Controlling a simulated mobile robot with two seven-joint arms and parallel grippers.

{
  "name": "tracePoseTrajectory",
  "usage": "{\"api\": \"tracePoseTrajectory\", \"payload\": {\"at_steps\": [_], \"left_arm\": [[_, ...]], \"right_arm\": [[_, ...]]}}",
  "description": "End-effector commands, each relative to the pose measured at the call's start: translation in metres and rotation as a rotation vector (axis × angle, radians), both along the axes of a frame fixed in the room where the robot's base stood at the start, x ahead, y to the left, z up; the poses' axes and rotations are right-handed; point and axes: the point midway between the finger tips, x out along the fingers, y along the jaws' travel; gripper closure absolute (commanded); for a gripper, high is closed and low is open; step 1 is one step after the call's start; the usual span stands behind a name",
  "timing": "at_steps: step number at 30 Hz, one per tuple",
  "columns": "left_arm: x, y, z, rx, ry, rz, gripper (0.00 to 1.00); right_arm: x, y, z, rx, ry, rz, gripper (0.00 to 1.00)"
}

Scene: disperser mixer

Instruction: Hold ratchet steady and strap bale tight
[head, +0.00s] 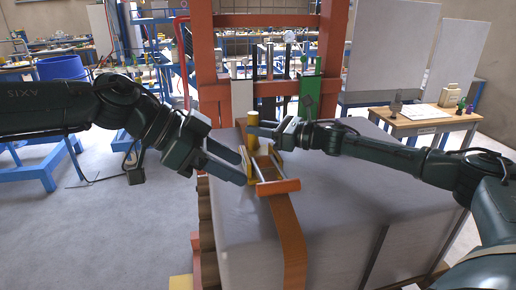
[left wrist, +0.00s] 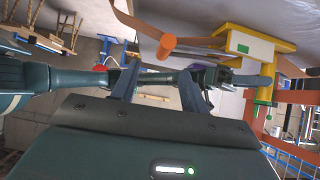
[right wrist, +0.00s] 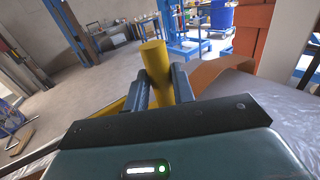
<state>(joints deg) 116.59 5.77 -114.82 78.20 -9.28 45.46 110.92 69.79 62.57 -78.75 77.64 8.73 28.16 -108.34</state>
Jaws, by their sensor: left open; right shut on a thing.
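The ratchet (head: 265,166) is a yellow frame with an orange crossbar (head: 278,187) on top of the grey bale (head: 330,215). An orange strap (head: 287,240) runs from it over the bale's near side. My right gripper (head: 258,133) is shut on the yellow upright post (head: 252,121) at the ratchet's far end; the post is between its fingers in the right wrist view (right wrist: 154,62). My left gripper (head: 242,170) is open and empty at the ratchet's left side. In the left wrist view, the orange bar's end (left wrist: 167,44) appears beyond the open fingers (left wrist: 158,92).
A red-orange press frame (head: 207,60) stands behind the bale, with a green upright (head: 310,92) in it. A wooden table (head: 425,121) with small items is at the right. Blue stands (head: 35,150) and open floor lie at the left.

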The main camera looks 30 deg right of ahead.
Motion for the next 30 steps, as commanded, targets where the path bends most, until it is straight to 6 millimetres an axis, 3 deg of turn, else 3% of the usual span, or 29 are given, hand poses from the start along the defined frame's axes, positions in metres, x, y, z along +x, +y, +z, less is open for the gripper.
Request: {"api": "tracePoseTrajectory", "payload": {"at_steps": [7,13,19,30], "left_arm": [[-0.075,-0.023,-0.042,-0.086,0.073,-0.212,0.55],[-0.103,-0.026,-0.051,-0.267,-0.127,-0.363,0.55],[-0.093,-0.017,-0.046,-0.442,-0.406,-0.355,0.55],[-0.035,0.026,-0.042,-0.511,-0.831,-0.145,0.55]], "right_arm": [[0.000,0.000,0.000,0.000,0.000,0.000,0.97],[0.000,0.000,0.000,0.000,0.000,-0.001,0.97],[0.000,0.000,0.000,0.000,0.000,-0.001,0.97],[0.000,0.000,0.000,0.000,0.000,-0.001,0.97]]}}
